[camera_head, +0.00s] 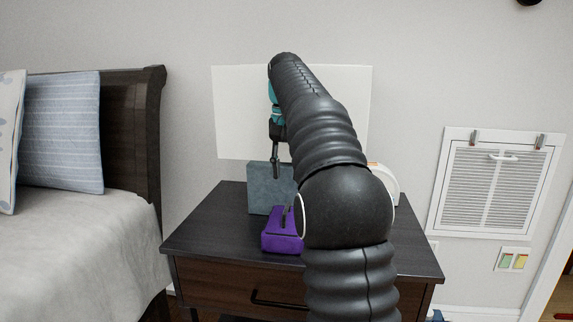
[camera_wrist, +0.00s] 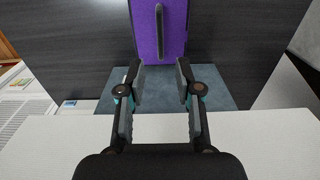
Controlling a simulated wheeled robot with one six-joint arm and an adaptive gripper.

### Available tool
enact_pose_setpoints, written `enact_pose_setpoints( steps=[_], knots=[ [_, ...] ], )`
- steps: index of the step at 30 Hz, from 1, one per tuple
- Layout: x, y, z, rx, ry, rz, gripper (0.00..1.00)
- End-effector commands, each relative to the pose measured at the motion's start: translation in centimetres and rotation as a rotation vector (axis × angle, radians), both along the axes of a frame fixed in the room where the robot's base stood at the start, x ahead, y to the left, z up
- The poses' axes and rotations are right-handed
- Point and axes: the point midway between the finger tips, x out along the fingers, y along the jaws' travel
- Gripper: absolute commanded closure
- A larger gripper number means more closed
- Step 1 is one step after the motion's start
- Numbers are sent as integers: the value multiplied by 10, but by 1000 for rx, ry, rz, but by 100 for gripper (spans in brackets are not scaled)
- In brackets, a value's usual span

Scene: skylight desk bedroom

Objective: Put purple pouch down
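The purple pouch (camera_head: 281,232) sits on the dark nightstand top (camera_head: 210,232), near its front edge, partly hidden by my arm. The wrist view shows the pouch (camera_wrist: 172,40) with a dark strip or handle along its middle. My gripper (camera_wrist: 160,68) is open, its two fingers apart with nothing held between them. In the head view, my gripper (camera_head: 275,170) is above the nightstand, higher than the pouch and apart from it.
A blue-grey box (camera_head: 262,188) stands behind the pouch. A white rounded object (camera_head: 386,180) is at the right, partly behind my arm. A white panel (camera_head: 235,110) is behind the nightstand. The bed (camera_head: 85,250) is at left. The nightstand's left top is clear.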

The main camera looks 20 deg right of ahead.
Motion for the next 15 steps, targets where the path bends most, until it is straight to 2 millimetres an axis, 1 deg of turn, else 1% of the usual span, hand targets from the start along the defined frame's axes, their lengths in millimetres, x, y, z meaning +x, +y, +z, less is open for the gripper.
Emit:
enact_pose_setpoints(
  steps=[4,12,15],
  knots=[
    [0,0,8,-1,-1,0,66],
    [-1,1,10,0,0,1,66],
    [-5,5,12,-3,-9,12,66]
  ],
)
